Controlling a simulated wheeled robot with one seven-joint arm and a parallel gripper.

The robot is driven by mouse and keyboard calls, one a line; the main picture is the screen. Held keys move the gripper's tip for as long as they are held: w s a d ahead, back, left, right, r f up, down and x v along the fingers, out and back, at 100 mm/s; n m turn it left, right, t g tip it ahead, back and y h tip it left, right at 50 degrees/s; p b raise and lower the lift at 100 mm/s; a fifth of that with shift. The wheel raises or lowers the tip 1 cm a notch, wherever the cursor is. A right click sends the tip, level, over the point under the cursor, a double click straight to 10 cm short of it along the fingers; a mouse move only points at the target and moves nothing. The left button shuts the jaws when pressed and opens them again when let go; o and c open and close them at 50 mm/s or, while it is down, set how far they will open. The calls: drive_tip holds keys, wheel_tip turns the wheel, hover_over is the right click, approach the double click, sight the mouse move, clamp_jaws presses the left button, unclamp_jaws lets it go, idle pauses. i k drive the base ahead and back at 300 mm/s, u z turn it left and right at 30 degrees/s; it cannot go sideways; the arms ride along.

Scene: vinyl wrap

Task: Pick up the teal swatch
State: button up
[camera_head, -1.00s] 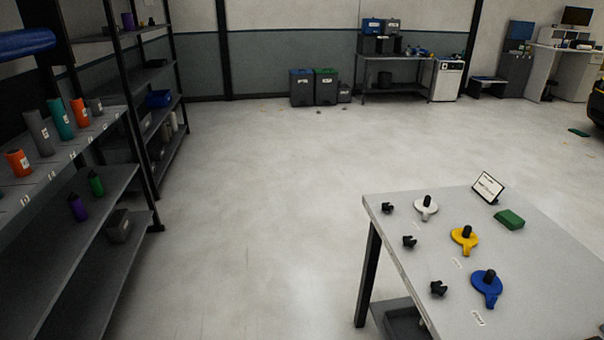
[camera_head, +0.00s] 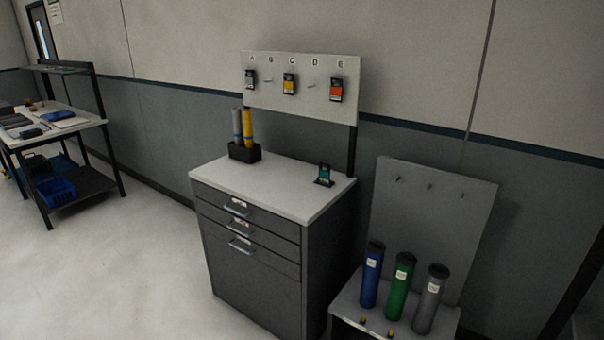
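The teal swatch (camera_head: 324,172) is a small dark-edged card with a teal face. It stands nearly upright on a small dark base on the white top of a grey drawer cabinet (camera_head: 252,262), near the right edge. Above it, a pegboard (camera_head: 315,68) marked with letters A to E holds a grey swatch (camera_head: 250,79), a yellow swatch (camera_head: 290,84) and an orange swatch (camera_head: 336,90). Bare pegs show between them. My gripper is not in view.
A dark holder (camera_head: 244,152) with grey and yellow rolls stands at the cabinet top's back left. Blue, green and grey tubes (camera_head: 398,287) stand on a low stand at right, before a pegged panel (camera_head: 430,215). A workbench (camera_head: 72,125) is at far left. Floor before the cabinet is clear.

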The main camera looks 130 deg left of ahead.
sight(323, 176)
drive_tip(key=u, duration=4.15)
drive_tip(key=i, duration=0.5)
drive_tip(key=z, duration=0.5)
drive_tip(key=i, duration=1.5)
drive_tip(key=u, duration=0.6)
drive_tip(key=i, duration=1.2)
drive_tip(key=u, duration=0.55)
